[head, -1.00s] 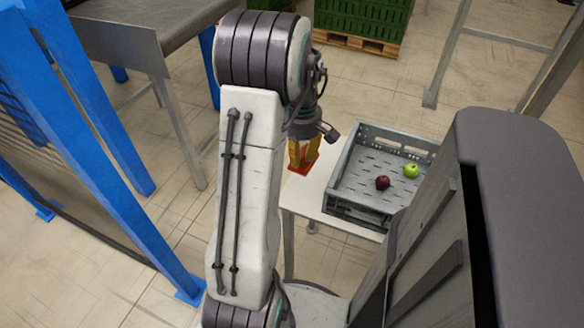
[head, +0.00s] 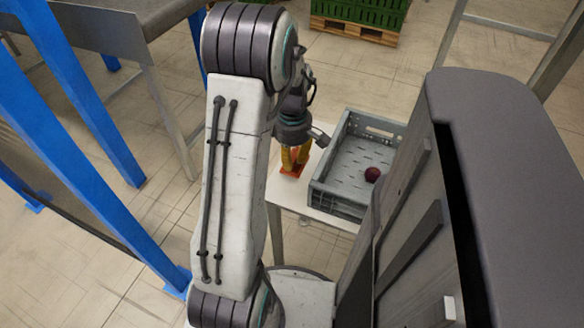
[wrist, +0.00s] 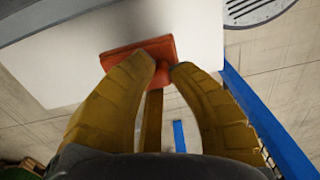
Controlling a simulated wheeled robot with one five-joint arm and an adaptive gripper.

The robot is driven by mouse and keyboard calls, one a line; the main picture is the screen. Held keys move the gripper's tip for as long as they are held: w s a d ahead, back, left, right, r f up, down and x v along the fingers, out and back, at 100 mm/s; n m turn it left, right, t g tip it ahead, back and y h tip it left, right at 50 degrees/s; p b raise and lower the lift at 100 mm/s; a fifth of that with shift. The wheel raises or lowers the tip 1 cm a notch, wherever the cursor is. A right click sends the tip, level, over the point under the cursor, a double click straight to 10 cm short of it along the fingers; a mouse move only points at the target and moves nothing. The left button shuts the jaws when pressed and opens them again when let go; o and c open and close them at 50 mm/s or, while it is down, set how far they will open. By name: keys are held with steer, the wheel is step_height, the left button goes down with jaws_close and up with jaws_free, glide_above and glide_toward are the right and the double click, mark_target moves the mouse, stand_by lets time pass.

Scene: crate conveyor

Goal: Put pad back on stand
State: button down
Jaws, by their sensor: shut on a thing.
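The pad, an orange-red piece with a flat, squarish plate (wrist: 135,58), shows at my fingertips in the wrist view. In the head view it is a small orange-red patch (head: 291,171) over the white tabletop of a small stand (head: 287,198). That white top also fills the upper left of the wrist view (wrist: 70,65). My gripper (wrist: 163,70), with its yellow fingers, is shut on the narrower part of the pad. In the head view my gripper (head: 294,160) points down beside the grey crate. I cannot tell whether the pad touches the white top.
The grey crate (head: 333,196) stands on the white top to the right, with a dark red apple (head: 372,174) in it. Blue posts (head: 95,130) and a grey conveyor (head: 130,22) are at left. Green crates on a pallet (head: 352,30) stand behind. Open floor lies between.

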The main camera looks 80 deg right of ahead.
mark_target(292, 159)
steer(key=shift+f+b, duration=0.4)
steer(key=shift+f, duration=1.3)
steer(key=shift+f, duration=0.1)
steer(key=shift+f, duration=0.1)
steer(key=c, duration=1.2)
jaws_free()
step_height(292, 159, up, 12)
steer(key=p, duration=0.3)
steer(key=shift+d+r+p, duration=0.15)
steer(key=shift+r+p, duration=0.05)
steer(key=shift+p, duration=0.2)
